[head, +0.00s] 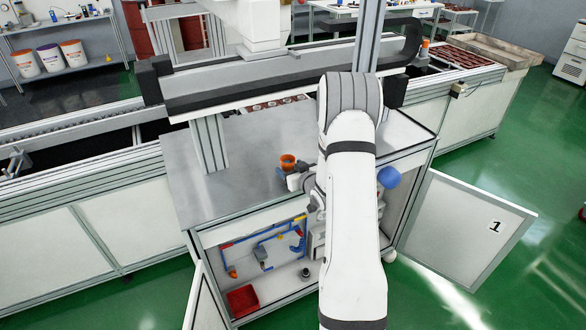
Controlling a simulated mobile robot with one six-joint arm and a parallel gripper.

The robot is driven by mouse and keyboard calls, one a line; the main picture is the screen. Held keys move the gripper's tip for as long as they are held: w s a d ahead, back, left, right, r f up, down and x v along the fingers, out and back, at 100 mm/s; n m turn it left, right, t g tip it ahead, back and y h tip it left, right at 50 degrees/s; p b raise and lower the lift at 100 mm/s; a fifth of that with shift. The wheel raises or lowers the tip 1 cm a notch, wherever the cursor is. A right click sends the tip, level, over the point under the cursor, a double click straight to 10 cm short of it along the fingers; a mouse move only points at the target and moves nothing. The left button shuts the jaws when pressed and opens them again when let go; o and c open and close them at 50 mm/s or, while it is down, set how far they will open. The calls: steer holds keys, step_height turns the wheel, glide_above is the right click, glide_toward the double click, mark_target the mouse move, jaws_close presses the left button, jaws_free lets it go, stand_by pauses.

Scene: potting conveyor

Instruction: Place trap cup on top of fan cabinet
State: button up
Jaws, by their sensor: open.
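An orange cup (288,160) with a dark inside, which looks like the trap cup, is over the grey top of the open cabinet, apparently the fan cabinet (245,180). It is upright, near the front edge of that top. My gripper (290,171) is small in the head view, just below and beside the cup, and is open. I cannot tell whether its fingers touch the cup or whether the cup's base rests on the top. My arm hides the right part of the cabinet.
The cabinet doors stand open, the right one (465,228) marked 1. Inside are blue pipes (265,245), a red bin (242,300) and a small dark round part (305,272). A conveyor beam (260,92) crosses behind. The left of the cabinet top is clear.

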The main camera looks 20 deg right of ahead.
steer(key=shift+r, duration=0.2)
steer(key=a+b+v, duration=0.1)
steer(key=b+v, duration=0.1)
steer(key=v, duration=1)
steer(key=s+a+r+g+h, duration=0.3)
steer(key=s+a+r+g, duration=0.35)
steer(key=r, duration=0.25)
steer(key=s+a+r+g+y, duration=0.1)
steer(key=s+a+r+g, duration=0.1)
steer(key=s+a, duration=0.3)
steer(key=s+a+r+g+y, duration=0.1)
steer(key=s+a+r+g, duration=0.2)
steer(key=s, duration=1)
steer(key=a, duration=0.3)
steer(key=shift+a+m+g, duration=0.3)
steer(key=shift+m+g, duration=0.05)
steer(key=shift+m, duration=0.05)
steer(key=shift+r, duration=0.1)
